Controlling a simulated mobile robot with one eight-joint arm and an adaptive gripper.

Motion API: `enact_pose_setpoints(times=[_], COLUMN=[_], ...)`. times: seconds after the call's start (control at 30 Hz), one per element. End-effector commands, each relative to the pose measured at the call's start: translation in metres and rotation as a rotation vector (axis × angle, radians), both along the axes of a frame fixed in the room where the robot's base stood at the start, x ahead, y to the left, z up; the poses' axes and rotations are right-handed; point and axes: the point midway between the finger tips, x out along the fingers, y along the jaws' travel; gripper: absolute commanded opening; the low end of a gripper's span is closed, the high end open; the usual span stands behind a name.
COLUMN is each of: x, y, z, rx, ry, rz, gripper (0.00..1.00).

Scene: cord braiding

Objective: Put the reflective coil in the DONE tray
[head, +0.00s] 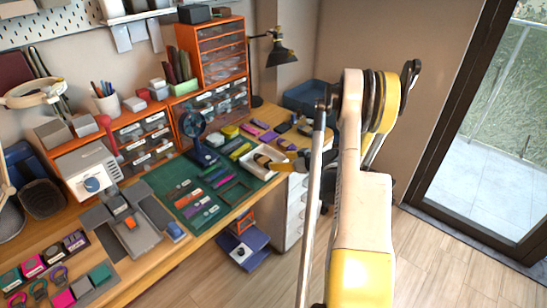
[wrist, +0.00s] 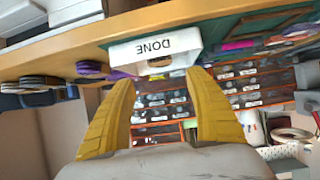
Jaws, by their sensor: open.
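The white DONE tray (wrist: 140,50) is in the wrist view, its label upside down, between and beyond my fingertips. In the head view the tray (head: 251,169) lies at the right end of the green mat. A tan and dark coil-like item (wrist: 158,62) shows inside the tray; I cannot tell for certain that it is the reflective coil. My gripper (wrist: 161,76) is open, with its two yellow fingers apart and nothing between them.
Several purple and dark coils (wrist: 90,68) lie beside the tray along the bench. Orange drawer units (head: 220,55) line the wall. A blue bin (head: 308,96) is at the back right.

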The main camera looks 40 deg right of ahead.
Motion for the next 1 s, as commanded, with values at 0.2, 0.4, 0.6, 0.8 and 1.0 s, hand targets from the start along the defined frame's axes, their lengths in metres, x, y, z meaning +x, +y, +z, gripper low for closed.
enact_pose_setpoints(times=[0.2, 0.4, 0.6, 0.8, 1.0], x=[-0.005, 0.041, 0.079, 0.048, -0.023], y=[0.001, 0.027, 0.082, 0.135, 0.212], z=[0.009, 0.107, 0.289, 0.376, 0.352], rx=[-0.003, -0.097, -0.223, -0.23, -0.158], ry=[-0.009, -0.201, -0.496, -0.506, -0.225], rz=[0.002, -0.002, -0.156, -0.388, -0.478], gripper=[0.63, 0.63, 0.63, 0.63, 0.63])
